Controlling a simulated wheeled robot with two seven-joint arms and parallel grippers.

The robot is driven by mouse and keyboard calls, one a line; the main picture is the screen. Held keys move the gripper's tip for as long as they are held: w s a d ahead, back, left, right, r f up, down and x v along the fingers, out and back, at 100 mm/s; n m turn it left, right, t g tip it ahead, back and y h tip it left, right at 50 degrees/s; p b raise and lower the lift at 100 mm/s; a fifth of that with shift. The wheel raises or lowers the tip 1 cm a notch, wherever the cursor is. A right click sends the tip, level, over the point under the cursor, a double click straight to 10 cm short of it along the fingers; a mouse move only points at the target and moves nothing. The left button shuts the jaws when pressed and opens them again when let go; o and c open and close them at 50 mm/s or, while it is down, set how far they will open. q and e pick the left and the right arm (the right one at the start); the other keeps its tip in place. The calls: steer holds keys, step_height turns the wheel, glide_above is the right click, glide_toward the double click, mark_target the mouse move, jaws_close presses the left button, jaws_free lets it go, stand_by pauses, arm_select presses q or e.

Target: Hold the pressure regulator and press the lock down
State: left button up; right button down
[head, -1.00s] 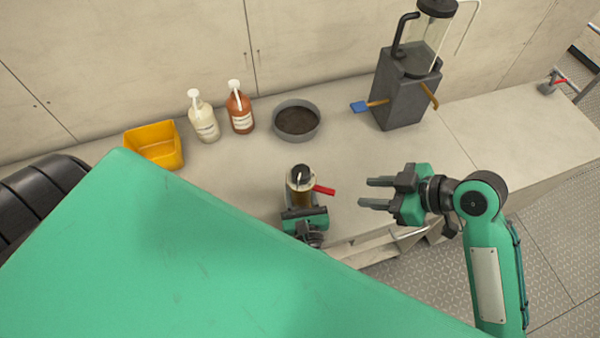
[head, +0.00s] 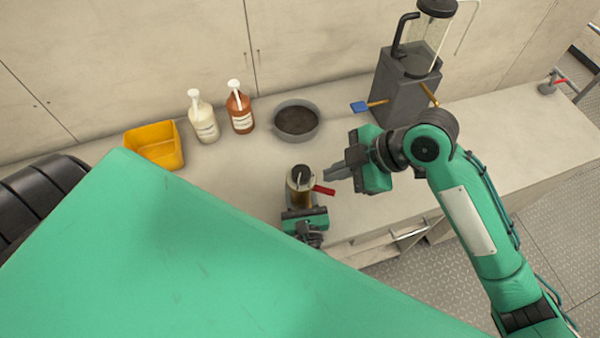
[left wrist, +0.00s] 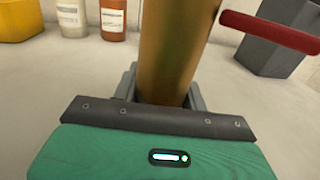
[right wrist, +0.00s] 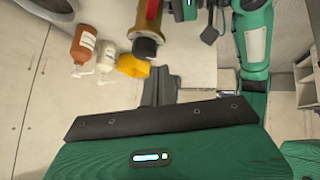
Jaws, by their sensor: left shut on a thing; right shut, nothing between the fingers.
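The pressure regulator (head: 300,196) stands upright on the bench front, a brass cylinder with a dark top and a red lock lever (head: 324,190) sticking out to the right. My left gripper (head: 304,214) is shut around its body from the front. In the left wrist view the brass body (left wrist: 172,45) stands between the fingers, and the red lever (left wrist: 268,32) is at upper right. My right gripper (head: 328,174) is shut and empty, its tips just above and beside the lever's outer end; I cannot tell whether they touch. The right wrist view shows the regulator's dark top (right wrist: 145,46) past the fingers.
A grey round pan (head: 297,121), a brown bottle (head: 240,112), a cream bottle (head: 203,118) and a yellow bin (head: 154,147) stand behind. A grey block-based apparatus (head: 402,95) stands at back right.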

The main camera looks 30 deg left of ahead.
mark_target(302, 190)
steer(key=shift+w+a+f+n+t+h, duration=0.25)
steer(key=shift+f+n+t+h, duration=0.15)
steer(key=shift+f+n+h, duration=0.85)
steer(key=shift+w+a+f+n+t+h, duration=0.15)
steer(key=shift+w+f+n+t+h, duration=0.2)
steer(key=shift+f+n+h, duration=0.9)
steer(key=shift+w+a+f+n+t+h, duration=0.2)
steer(key=shift+f+n+t+h, duration=0.25)
steer(key=shift+f+n+h, duration=0.75)
steer(key=shift+r+n, duration=0.25)
steer(key=shift+n, duration=0.15)
